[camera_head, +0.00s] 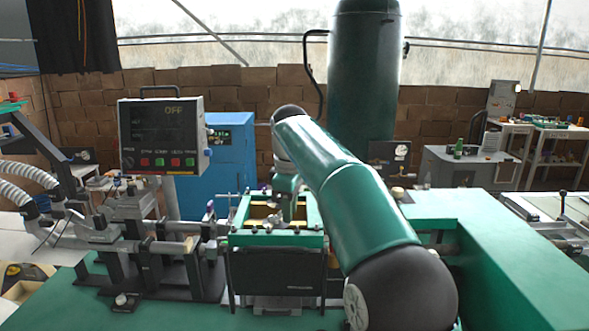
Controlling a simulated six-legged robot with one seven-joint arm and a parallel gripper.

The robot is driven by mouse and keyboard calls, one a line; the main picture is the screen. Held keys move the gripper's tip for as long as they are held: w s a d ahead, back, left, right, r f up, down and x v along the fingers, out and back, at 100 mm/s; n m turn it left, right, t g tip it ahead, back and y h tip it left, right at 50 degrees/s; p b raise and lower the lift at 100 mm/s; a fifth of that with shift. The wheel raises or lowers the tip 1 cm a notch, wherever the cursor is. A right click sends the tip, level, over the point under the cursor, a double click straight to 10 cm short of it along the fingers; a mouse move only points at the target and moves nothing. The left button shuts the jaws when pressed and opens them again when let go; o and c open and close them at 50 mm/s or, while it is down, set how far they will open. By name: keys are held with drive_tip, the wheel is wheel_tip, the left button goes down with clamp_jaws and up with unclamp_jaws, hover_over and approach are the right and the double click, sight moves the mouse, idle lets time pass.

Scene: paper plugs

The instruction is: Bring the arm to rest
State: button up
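My arm (350,200), green with black joints, rises from the bottom right of the head view. It reaches forward and left over the machine, then bends down at its far end. My gripper (287,207) points down at or just above an open green-framed box (276,240) with a yellowish inside. The gripper is small and partly hidden by its own wrist and the box frame. I cannot tell whether its fingers are open or hold anything, or whether it touches the box.
A control panel (162,136) reading OFF stands left of my arm, with a blue cabinet (232,160) behind. A tall dark green tank (364,75) rises behind the arm. Clamps and rods (150,250) crowd the left. The green machine top (470,215) at right is mostly clear.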

drive_tip(key=s+d+r+m+t, duration=0.1)
drive_tip(key=s+d+m, duration=0.35)
drive_tip(key=s, duration=0.45)
drive_tip(key=s+d+r+m+t, duration=0.1)
drive_tip(key=s+d+r+m, duration=0.15)
drive_tip(key=s+d, duration=0.45)
drive_tip(key=s+d+f+m+t, duration=0.1)
drive_tip(key=s+d+f+m, duration=0.1)
drive_tip(key=s+f, duration=0.4)
drive_tip(key=s+d+f+m+t, duration=0.1)
drive_tip(key=s+d+f+m, duration=0.2)
drive_tip(key=s, duration=0.9)
wheel_tip(320, 180, down, 4)
drive_tip(key=m, duration=0.2)
drive_tip(key=shift+s+d+m+t, duration=0.2)
drive_tip(key=shift+s+m+t, duration=0.1)
drive_tip(key=shift+s, duration=0.1)
